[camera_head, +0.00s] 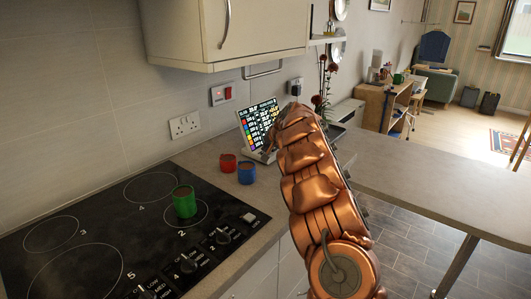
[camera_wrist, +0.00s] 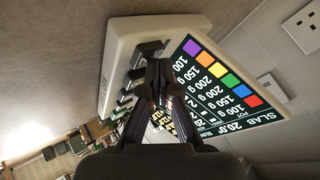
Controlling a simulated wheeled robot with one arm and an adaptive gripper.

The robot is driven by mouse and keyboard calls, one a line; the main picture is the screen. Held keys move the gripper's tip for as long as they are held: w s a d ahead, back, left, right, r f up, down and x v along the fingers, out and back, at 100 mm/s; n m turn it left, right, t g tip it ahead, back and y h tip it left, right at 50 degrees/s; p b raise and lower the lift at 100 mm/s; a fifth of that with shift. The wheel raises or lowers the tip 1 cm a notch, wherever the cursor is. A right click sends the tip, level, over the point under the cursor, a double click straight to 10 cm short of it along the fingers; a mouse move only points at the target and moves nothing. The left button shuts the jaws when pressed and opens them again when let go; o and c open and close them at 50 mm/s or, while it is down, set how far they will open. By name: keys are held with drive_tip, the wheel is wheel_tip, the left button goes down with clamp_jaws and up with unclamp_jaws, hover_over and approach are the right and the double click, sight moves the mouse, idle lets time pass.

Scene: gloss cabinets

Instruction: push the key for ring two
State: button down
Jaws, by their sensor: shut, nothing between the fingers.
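A pale display unit (camera_wrist: 128,45) with a tilted screen fills the upper middle of the wrist view, showing coloured squares, weights and the word SLAB. A row of dark keys (camera_wrist: 148,48) runs along its ledge. My gripper (camera_wrist: 158,78) is shut and empty, its fingertips over or against the keys; I cannot tell whether they touch, and they hide part of the row. Key labels are unreadable. In the head view the screen (camera_head: 257,120) stands on the counter, and my copper arm hides the gripper and keys. A green pot (camera_head: 184,202) stands on the hob ring marked 2.
The black hob (camera_head: 95,225) has several marked rings and a row of knobs (camera_head: 188,262) at its front. A red pot (camera_head: 228,163) and a blue pot (camera_head: 246,173) stand between hob and screen. A wall cabinet (camera_head: 235,35) hangs above. The counter at right (camera_head: 430,185) is clear.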

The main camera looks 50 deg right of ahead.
idle(0.4)
drive_tip(key=shift+r+p, duration=0.35)
drive_tip(key=shift+r, duration=0.6)
drive_tip(key=shift+a+r+p, duration=0.1)
drive_tip(key=shift+r+p, duration=0.4)
drive_tip(key=shift+r, duration=0.35)
wheel_tip(320, 180, up, 4)
drive_tip(key=shift+r+p, duration=0.15)
drive_tip(key=shift+p, duration=0.95)
